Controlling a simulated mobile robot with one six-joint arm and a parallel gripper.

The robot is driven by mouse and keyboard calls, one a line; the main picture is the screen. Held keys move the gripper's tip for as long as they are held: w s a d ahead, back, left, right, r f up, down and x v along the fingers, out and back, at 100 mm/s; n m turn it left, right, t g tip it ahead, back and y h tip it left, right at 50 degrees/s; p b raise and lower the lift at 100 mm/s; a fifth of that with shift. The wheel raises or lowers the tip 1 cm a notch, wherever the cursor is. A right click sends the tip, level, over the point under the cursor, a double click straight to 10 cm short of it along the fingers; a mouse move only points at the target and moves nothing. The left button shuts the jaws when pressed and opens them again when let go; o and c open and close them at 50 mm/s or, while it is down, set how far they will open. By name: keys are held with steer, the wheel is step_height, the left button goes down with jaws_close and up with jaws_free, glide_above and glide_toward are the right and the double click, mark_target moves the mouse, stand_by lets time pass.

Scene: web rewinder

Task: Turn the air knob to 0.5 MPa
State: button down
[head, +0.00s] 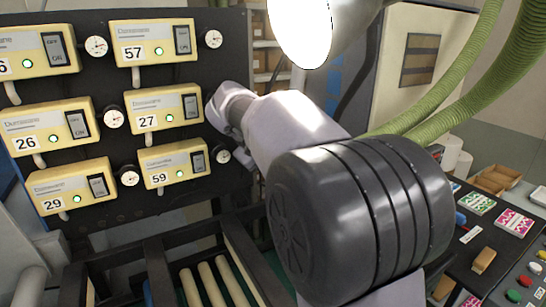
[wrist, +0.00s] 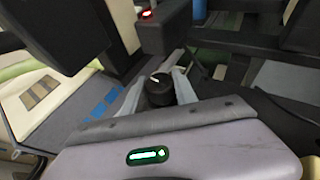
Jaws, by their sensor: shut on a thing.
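In the wrist view, a round black knob (wrist: 159,89) with a pale pointer mark on its face sits between the two light grey fingers of my gripper (wrist: 158,92). The fingers are shut on the knob from both sides. In the head view, my arm reaches to the right edge of the dark panel (head: 105,93), beside the yellow unit 27 (head: 146,104). The knob and fingertips are hidden there behind my wrist. Small round white gauges (head: 213,39) sit beside the units. Their readings are too small to tell.
Several yellow units with green lights and switches, such as unit 57 (head: 152,52), fill the panel. Pale rollers (head: 212,284) lie below it. Green hoses (head: 475,75) hang at the right, above a dark desk with cards and buttons (head: 513,295).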

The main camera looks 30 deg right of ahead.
stand_by(0.4)
steer(key=c, duration=1)
jaws_free()
steer(key=shift+o, duration=0.2)
steer(key=shift+r, duration=0.1)
steer(key=p+v, duration=0.3)
steer(key=v, duration=1.4)
steer(key=shift+r, duration=0.15)
